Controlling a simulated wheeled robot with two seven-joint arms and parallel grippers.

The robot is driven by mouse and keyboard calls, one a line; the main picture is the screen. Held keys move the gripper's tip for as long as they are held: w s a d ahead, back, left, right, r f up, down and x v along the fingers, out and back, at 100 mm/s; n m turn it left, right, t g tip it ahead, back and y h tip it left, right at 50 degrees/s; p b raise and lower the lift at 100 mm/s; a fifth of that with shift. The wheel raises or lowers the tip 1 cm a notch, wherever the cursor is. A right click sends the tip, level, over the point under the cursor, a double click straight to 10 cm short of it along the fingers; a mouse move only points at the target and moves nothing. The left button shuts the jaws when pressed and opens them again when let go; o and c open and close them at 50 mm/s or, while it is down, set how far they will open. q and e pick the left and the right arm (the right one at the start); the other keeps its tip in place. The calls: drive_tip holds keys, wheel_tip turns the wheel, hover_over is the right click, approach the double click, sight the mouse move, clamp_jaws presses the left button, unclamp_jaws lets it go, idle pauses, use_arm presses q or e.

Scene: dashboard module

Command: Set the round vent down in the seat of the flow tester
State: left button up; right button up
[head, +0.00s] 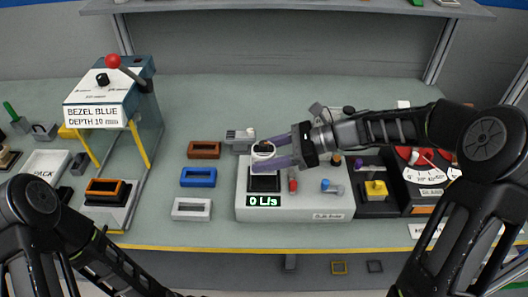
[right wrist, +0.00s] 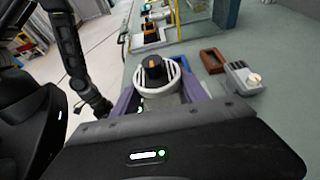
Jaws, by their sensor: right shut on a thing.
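The round vent (head: 263,150) is a white slatted ring with a black knob marked by an orange stripe. It also shows in the right wrist view (right wrist: 155,76). My right gripper (head: 270,157) comes in from the right, and its purple fingers are shut on the vent from both sides. The flow tester (head: 320,204) is a white box with a display (head: 264,201) reading 0 L/s. Its dark square seat (head: 264,184) lies just below the vent in the head view. The gap between vent and seat is hard to judge. My left gripper is out of view.
Brown (head: 204,149), blue (head: 198,176) and white (head: 192,208) rectangular frames lie left of the tester. A grey block with a pale knob (head: 240,136) stands behind it. A red and a blue knob (head: 332,186) stand on the tester, and a gauge (head: 424,166) stands to the right.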

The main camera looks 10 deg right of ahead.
sight(264, 180)
drive_tip(key=shift+f+b, duration=0.8)
drive_tip(key=shift+f, duration=0.9)
drive_tip(key=shift+p, duration=0.6)
idle(0.4)
drive_tip(key=shift+f+b, duration=0.75)
drive_tip(key=shift+f, duration=0.3)
drive_tip(key=shift+r, duration=0.1)
idle(0.3)
drive_tip(key=shift+r+p, duration=0.65)
drive_tip(key=shift+p, duration=0.1)
drive_tip(key=shift+p, duration=0.4)
idle(1.3)
drive_tip(key=shift+f+b, duration=0.45)
drive_tip(key=shift+f, duration=0.3)
drive_tip(key=o, duration=1.6)
